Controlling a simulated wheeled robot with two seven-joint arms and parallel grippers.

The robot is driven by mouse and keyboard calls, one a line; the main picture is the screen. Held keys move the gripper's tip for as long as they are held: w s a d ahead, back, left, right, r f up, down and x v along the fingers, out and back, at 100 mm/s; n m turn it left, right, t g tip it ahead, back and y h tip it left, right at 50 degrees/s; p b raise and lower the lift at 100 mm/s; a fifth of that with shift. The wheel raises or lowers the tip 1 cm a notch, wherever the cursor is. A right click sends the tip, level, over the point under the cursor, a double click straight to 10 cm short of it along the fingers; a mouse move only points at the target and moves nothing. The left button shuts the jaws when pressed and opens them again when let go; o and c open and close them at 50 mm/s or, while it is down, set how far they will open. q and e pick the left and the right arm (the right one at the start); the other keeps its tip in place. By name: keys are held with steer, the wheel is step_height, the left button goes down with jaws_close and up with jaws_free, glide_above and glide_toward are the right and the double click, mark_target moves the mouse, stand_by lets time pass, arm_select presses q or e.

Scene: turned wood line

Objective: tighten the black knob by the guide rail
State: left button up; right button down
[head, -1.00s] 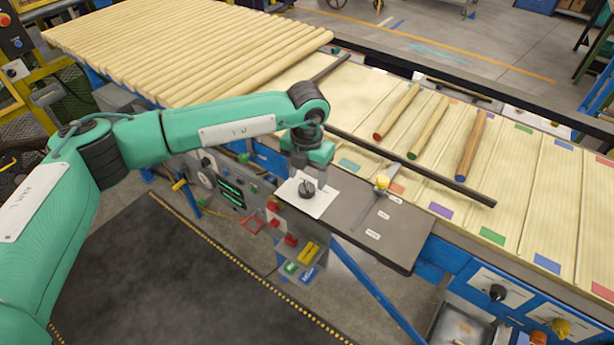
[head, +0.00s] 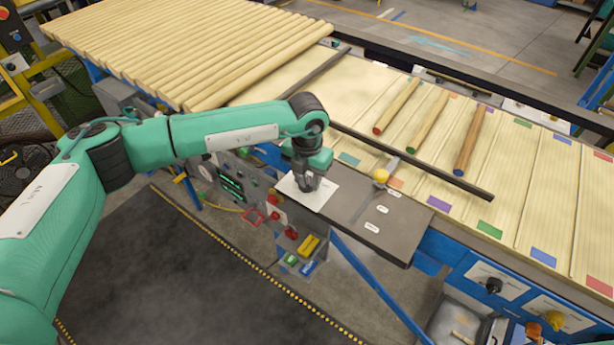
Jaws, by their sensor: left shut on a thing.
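My left gripper (head: 307,181) points down and is shut on the black knob (head: 306,188). The knob sits on a white plate (head: 322,195) on the dark grey shelf at the near side of the line. The gripper hides most of the knob, so its pointer cannot be read. The dark guide rail (head: 420,168) runs along the line just behind the shelf. My right gripper is not in view.
A yellow knob (head: 380,176) with a metal arm stands on the shelf (head: 395,238), right of the white plate. Several turned rods, such as a brown one (head: 469,143), lie beyond the rail. Another black knob (head: 494,286) is on a lower panel at right.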

arm_select(q)
steer(key=shift+f+b, duration=0.15)
steer(key=shift+b, duration=0.35)
steer(key=m+b, duration=0.7)
steer(key=b, duration=0.5)
steer(key=shift+f, duration=0.2)
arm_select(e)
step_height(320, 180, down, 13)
arm_select(q)
steer(key=m+b, duration=0.5)
steer(key=b, duration=0.1)
steer(key=shift+r+m, duration=0.2)
steer(key=shift+m, duration=0.2)
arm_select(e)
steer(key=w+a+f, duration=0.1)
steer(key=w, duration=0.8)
arm_select(q)
steer(key=m+b, duration=0.3)
steer(key=m, duration=0.1)
steer(key=shift+r, duration=0.15)
steer(key=shift+r+m, duration=0.1)
steer(key=shift+m, duration=0.5)
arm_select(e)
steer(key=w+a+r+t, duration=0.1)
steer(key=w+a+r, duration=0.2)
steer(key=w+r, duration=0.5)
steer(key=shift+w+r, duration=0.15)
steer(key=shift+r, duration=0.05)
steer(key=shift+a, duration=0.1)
